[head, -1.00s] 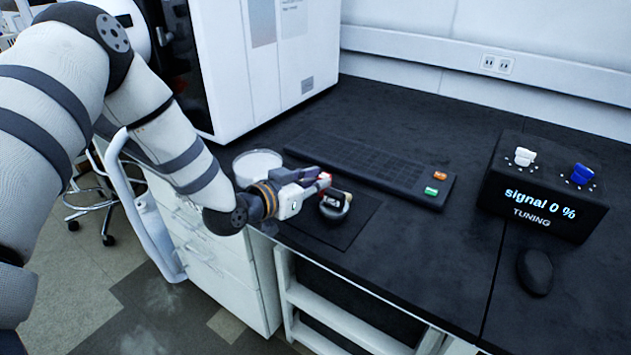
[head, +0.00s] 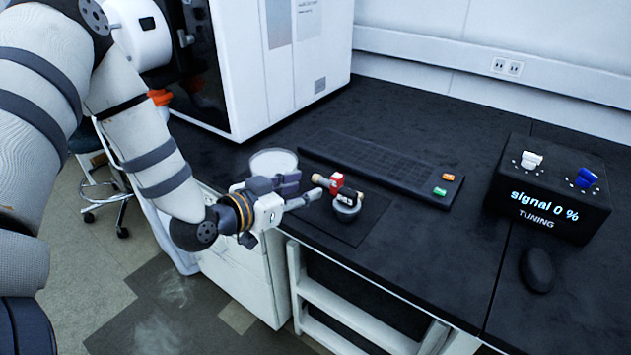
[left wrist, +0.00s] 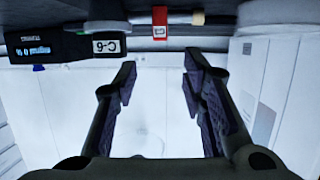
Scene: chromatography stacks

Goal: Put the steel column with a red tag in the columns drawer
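The column with a red tag (head: 336,184) rests on a small round grey dish (head: 347,210) on a dark mat near the bench's front edge. It has a beige end. In the left wrist view the red tag (left wrist: 159,22) and a beige end (left wrist: 198,18) show at the top, with a white C-6 label (left wrist: 106,46) to their left. My left gripper (head: 298,191) is just left of the column, fingers apart. The left wrist view shows nothing between its fingertips (left wrist: 158,72). My right gripper is out of view. A white drawer cabinet (head: 240,275) stands below the bench, partly behind my left arm.
A pale round container (head: 273,162) stands just behind my left gripper. A keyboard (head: 370,160), a tuning box (head: 550,190) and a mouse (head: 537,268) are to the right. A large white instrument (head: 285,75) stands behind. The bench between keyboard and tuning box is clear.

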